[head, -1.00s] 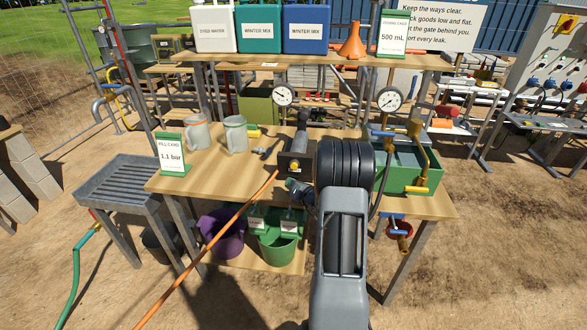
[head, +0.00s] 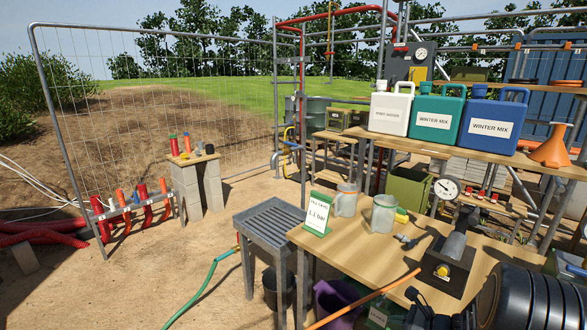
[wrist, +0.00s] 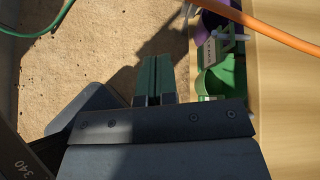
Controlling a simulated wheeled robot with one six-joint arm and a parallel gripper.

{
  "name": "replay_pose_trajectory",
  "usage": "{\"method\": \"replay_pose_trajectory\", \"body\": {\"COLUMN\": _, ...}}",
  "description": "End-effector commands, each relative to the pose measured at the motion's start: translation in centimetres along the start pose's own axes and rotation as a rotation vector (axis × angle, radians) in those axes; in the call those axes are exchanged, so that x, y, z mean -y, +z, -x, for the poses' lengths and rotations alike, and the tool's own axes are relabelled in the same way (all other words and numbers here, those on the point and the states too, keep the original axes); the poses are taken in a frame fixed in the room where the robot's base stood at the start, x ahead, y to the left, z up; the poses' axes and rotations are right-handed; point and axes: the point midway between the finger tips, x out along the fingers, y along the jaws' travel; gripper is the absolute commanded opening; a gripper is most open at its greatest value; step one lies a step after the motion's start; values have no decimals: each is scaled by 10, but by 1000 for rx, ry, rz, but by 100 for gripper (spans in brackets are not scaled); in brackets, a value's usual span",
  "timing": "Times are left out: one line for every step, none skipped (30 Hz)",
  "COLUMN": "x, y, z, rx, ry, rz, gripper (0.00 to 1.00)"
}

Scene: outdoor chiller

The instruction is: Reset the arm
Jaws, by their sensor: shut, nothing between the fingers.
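In the wrist view my gripper (wrist: 152,80) has its two green-grey fingers together, with nothing between them. It is over bare ground beside the wooden bench, apart from the buckets. In the head view a black ribbed part of my arm fills the bottom right corner, in front of the bench (head: 455,285). My gripper cannot be made out clearly there.
An orange hose (head: 365,299) crosses the bench's front edge; it also shows close by in the wrist view (wrist: 265,27). A green bucket (wrist: 222,78) is beside the gripper. A slatted metal stand (head: 270,222) is left of the bench. Open ground lies further left.

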Motion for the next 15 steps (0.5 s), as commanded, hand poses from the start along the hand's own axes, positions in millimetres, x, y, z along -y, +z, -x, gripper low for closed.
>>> {"method": "replay_pose_trajectory", "body": {"x": -22, "y": 15, "z": 3, "rx": -47, "ry": 101, "rz": 182, "gripper": 0}}
{"method": "replay_pose_trajectory", "body": {"x": -36, "y": 20, "z": 5, "rx": -75, "ry": 165, "rz": 291, "gripper": 0}}
{"method": "replay_pose_trajectory", "body": {"x": -52, "y": 27, "z": 10, "rx": -111, "ry": 249, "rz": 440, "gripper": 0}}
{"method": "replay_pose_trajectory", "body": {"x": -64, "y": 31, "z": 14, "rx": -138, "ry": 312, "rz": 553, "gripper": 0}}
{"method": "replay_pose_trajectory", "body": {"x": -76, "y": 35, "z": 19, "rx": -164, "ry": 374, "rz": 666, "gripper": 0}}
{"method": "replay_pose_trajectory", "body": {"x": -89, "y": 40, "z": 26, "rx": -198, "ry": 457, "rz": 821, "gripper": 0}}
{"method": "replay_pose_trajectory", "body": {"x": -99, "y": 44, "z": 33, "rx": -223, "ry": 518, "rz": 936, "gripper": 0}}
{"method": "replay_pose_trajectory", "body": {"x": -106, "y": 47, "z": 40, "rx": -249, "ry": 576, "rz": 1051, "gripper": 0}}
{"method": "replay_pose_trajectory", "body": {"x": -116, "y": 52, "z": 49, "rx": -285, "ry": 651, "rz": 1204, "gripper": 0}}
{"method": "replay_pose_trajectory", "body": {"x": -122, "y": 55, "z": 56, "rx": -311, "ry": 703, "rz": 1312, "gripper": 0}}
{"method": "replay_pose_trajectory", "body": {"x": -126, "y": 59, "z": 63, "rx": -337, "ry": 749, "rz": 1413, "gripper": 0}}
{"method": "replay_pose_trajectory", "body": {"x": -131, "y": 64, "z": 71, "rx": -371, "ry": 802, "rz": 1535, "gripper": 0}}
{"method": "replay_pose_trajectory", "body": {"x": -133, "y": 68, "z": 77, "rx": -397, "ry": 833, "rz": 1618, "gripper": 0}}
{"method": "replay_pose_trajectory", "body": {"x": -136, "y": 73, "z": 82, "rx": -421, "ry": 859, "rz": 1691, "gripper": 0}}
{"method": "replay_pose_trajectory", "body": {"x": -138, "y": 79, "z": 88, "rx": -452, "ry": 883, "rz": 1777, "gripper": 0}}
